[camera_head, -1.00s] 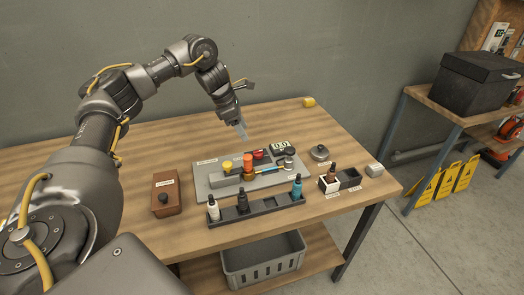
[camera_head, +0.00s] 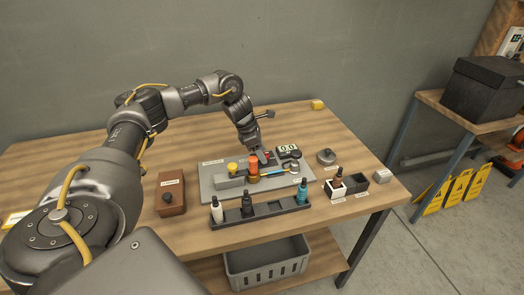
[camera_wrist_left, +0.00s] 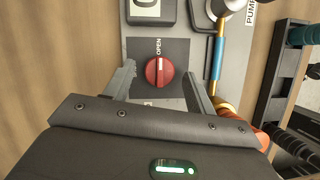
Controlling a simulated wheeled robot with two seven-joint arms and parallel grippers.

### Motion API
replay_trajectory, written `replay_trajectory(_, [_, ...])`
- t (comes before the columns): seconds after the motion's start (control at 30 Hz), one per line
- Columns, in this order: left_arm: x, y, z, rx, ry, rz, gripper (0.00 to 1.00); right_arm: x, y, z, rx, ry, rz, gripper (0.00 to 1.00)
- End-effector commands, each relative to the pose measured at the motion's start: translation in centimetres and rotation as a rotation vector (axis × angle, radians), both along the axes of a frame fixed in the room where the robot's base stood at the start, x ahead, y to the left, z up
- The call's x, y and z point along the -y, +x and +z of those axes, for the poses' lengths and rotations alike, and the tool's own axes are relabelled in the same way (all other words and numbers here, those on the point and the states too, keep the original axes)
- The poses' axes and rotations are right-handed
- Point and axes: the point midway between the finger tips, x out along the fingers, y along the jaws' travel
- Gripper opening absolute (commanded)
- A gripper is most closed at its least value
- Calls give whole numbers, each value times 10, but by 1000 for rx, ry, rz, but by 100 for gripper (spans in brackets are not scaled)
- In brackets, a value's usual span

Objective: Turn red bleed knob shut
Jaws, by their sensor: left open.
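The red bleed knob (camera_wrist_left: 159,71) sits on a dark plate marked OPEN, on the grey panel (camera_wrist_left: 205,58). In the left wrist view its pale pointer line is close to upright, toward the OPEN label. My left gripper (camera_wrist_left: 160,82) is open, with one finger on each side of the knob and a visible gap on both sides. In the head view my left gripper (camera_head: 262,158) is down at the panel, largely hiding the red knob. My right gripper is not in view.
A black bottle rack (camera_head: 273,209) lies in front. A brown box (camera_head: 171,198) stands left.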

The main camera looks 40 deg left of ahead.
Motion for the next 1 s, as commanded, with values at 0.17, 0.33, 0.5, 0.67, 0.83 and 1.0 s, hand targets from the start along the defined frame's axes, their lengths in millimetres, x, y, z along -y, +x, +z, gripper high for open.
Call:
replay_trajectory(0.17, [2,2,-6,0,0,0,56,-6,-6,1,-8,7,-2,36])
replay_trajectory(0.33, [2,2,-6,0,0,0,56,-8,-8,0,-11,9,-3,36])
replay_trajectory(0.5, [2,2,-5,0,0,-1,37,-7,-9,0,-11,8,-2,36])
replay_trajectory(0.67, [2,2,-5,0,0,-1,16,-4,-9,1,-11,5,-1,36])
replay_trajectory(0.83, [2,2,-5,0,0,2,11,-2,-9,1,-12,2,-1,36])
replay_trajectory(1.0, [3,2,-5,0,-1,35,11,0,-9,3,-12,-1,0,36])
